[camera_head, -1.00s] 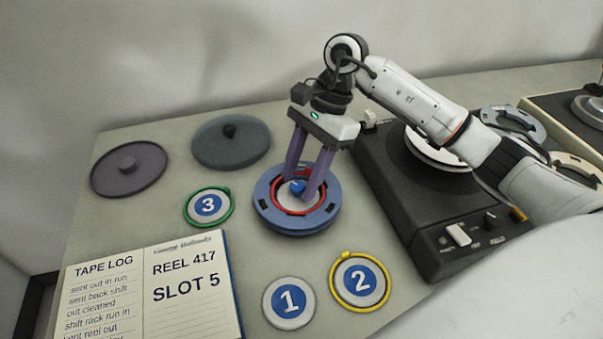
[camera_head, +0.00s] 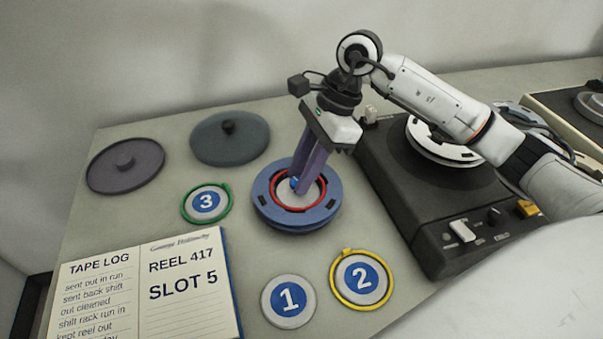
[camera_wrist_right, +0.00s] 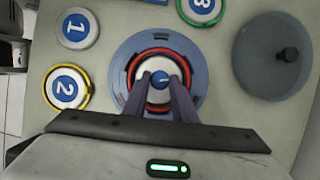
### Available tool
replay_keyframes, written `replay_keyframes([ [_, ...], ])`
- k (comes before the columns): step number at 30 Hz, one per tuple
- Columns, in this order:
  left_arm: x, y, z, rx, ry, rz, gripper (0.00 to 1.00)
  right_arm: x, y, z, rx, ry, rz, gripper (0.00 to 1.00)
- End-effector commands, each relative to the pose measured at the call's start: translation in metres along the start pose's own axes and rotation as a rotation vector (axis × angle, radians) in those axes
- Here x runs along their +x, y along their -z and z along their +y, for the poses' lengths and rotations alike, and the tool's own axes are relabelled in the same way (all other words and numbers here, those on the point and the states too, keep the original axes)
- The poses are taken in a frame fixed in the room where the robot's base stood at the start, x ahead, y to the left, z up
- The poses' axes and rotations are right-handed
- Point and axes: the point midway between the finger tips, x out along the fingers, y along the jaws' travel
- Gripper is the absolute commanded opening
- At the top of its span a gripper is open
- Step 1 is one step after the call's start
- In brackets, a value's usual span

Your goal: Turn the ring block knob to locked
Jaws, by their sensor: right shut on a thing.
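The ring block is a round blue reel (camera_head: 270,215) with a red ring and a pale centre, lying flat on the table. My right gripper (camera_head: 298,188) points down at the reel's centre and is shut on the knob. The right gripper also shows in the wrist view (camera_wrist_right: 161,82). My left gripper is not in view.
A black tape machine (camera_head: 405,205) stands right of the reel. Two dark lids (camera_head: 230,150) (camera_head: 105,170) lie behind and left. Discs 3 (camera_head: 206,203), 1 (camera_head: 288,300) and 2 (camera_head: 361,280) and an open log book (camera_head: 185,315) lie around it.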

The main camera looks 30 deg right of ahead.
Motion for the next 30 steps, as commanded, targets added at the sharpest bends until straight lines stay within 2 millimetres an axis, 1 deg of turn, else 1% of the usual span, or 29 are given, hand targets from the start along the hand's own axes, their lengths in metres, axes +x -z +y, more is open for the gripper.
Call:
replay_keyframes([
  [11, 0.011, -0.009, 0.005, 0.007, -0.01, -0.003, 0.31, 0.001, 0.001, 0.003, 0.326, 0.142, 0.0, 0.02],
  [18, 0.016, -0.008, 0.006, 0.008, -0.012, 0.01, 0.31, 0.002, 0.0, 0.005, 0.529, 0.225, 0.001, 0.02],
  [24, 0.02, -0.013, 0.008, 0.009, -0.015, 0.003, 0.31, 0.001, -0.002, 0.006, 0.672, 0.285, -0.001, 0.02],
  [30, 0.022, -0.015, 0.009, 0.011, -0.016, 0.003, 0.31, 0.001, -0.003, 0.006, 0.774, 0.326, 0.0, 0.02],
])
